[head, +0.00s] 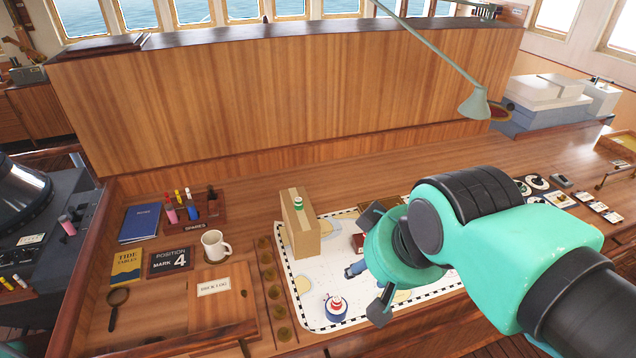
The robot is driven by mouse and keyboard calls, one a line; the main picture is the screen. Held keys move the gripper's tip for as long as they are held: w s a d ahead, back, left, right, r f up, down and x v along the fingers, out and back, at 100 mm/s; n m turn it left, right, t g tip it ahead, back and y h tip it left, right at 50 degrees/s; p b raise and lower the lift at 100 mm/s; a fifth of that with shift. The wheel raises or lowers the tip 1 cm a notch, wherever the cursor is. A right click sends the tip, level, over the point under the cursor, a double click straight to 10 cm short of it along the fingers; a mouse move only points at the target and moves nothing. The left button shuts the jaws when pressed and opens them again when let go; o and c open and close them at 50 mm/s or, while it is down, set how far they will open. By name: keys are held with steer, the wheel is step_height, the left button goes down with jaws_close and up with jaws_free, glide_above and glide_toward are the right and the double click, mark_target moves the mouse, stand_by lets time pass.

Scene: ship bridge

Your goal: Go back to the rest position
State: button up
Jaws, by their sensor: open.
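My gripper (374,264) is over the right part of the white chart (318,284) on the wooden desk, with its fingers spread apart. My arm comes in from the lower right and hides much of the chart's right side.
A cardboard box (301,236) stands on the chart with a small green-and-white piece (298,204) on top. A red, white and blue piece (336,306) is nearer. A mug (214,246) and a pen rack (196,212) stand left. A lamp (474,104) hangs behind my arm.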

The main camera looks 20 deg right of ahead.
step_height(320, 180, down, 11)
steer(key=b, duration=1.1)
steer(key=shift+f, duration=0.15)
stand_by(0.5)
